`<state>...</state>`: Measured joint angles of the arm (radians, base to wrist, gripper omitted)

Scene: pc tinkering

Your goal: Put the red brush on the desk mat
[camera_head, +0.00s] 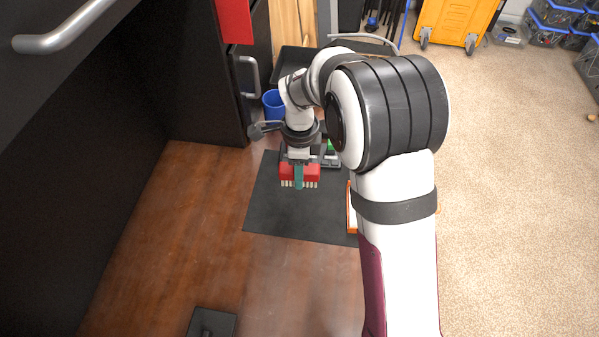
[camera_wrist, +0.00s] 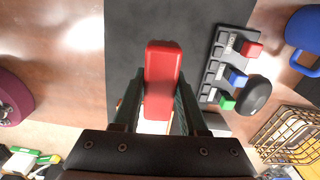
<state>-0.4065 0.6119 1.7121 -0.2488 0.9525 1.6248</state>
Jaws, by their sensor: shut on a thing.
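The red brush (camera_head: 313,171) has a red body with a row of pale bristles pointing down in the head view. In the wrist view its red body (camera_wrist: 162,75) lies lengthwise between two green fingers. My gripper (camera_head: 299,184) is shut on the brush, with one finger on each side. The dark desk mat (camera_head: 285,217) lies on the brown wooden desk, and the brush is over it. I cannot tell whether the bristles touch the mat. The mat also shows in the wrist view (camera_wrist: 126,45). My arm hides the mat's right part in the head view.
A dark block with red, blue and green keys (camera_wrist: 218,68) lies beside the brush, near a black rounded object (camera_wrist: 254,95). A blue cup (camera_head: 272,104) and a wire basket (camera_wrist: 290,135) stand beyond. The mat's front part is clear.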

